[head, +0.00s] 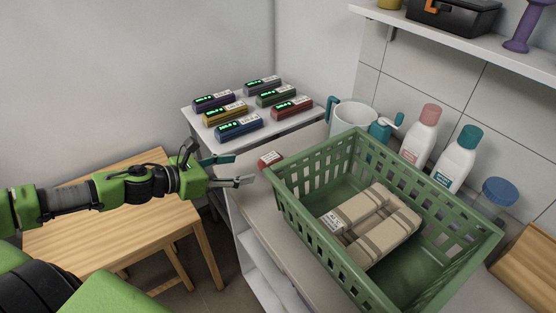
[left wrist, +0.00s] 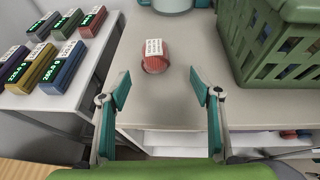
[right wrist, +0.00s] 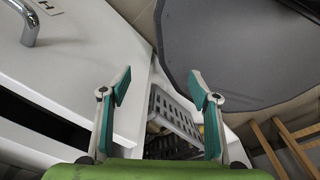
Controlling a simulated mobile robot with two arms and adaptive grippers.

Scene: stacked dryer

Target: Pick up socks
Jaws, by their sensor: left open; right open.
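A small red rolled bundle with a white label, which looks like rolled socks (head: 270,160), lies on the counter (head: 262,208) beside the left end of the green basket. In the left wrist view the red bundle (left wrist: 155,62) lies ahead of and between my open fingers, not touched. My left gripper (head: 243,170) is open and empty, just left of the bundle in the head view. My right gripper (right wrist: 160,78) is open and empty in the right wrist view; it is not in the head view.
The green basket (head: 292,205) holds beige striped folded cloth (head: 375,222). Several small labelled boxes (head: 240,128) with green displays sit on a white surface. A wooden table (head: 110,230) is below my left arm.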

